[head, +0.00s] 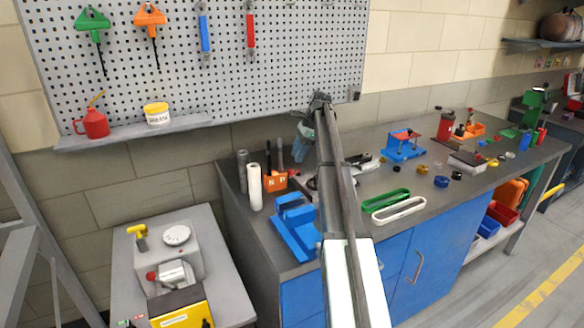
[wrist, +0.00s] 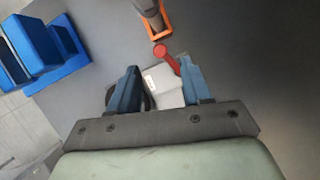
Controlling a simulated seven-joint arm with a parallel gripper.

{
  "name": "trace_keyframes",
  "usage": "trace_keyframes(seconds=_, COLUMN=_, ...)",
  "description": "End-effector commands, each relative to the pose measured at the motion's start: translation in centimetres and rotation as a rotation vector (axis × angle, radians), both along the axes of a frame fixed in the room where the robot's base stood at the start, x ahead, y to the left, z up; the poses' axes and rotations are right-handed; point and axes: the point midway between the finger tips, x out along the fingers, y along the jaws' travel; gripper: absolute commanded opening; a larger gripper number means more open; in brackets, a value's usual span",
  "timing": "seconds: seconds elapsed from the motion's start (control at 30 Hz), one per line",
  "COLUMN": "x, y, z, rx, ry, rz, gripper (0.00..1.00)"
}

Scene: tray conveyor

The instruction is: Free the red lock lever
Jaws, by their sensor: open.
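The red lock lever (wrist: 167,57) shows in the wrist view, with a round knob at its upper left end and a thin arm running down right. It is mounted at the far edge of a light grey block (wrist: 162,88) with a small label. My gripper (wrist: 160,66) is open above the block, one blue finger on each side. The lever's lower end is close to the right fingertip; I cannot tell whether they touch. The gripper is empty. In the head view my gripper (head: 300,152) hangs over the bench behind my arm, which hides much of the block.
An orange holder (wrist: 154,24) with dark tools stands just beyond the lever. A blue vise-like fixture (head: 295,226) is on the bench's near left corner. Green (head: 386,200) and white trays lie to the right.

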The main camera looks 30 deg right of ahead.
Motion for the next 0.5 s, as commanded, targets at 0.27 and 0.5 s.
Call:
trace_keyframes(seconds=0.27, x=0.3, y=1.6, z=-4.0, rx=0.0, ry=0.002, rz=0.001, gripper=0.48)
trace_keyframes(seconds=0.5, x=0.5, y=2.2, z=-5.6, rx=0.0, ry=0.0, rz=0.0, gripper=0.48)
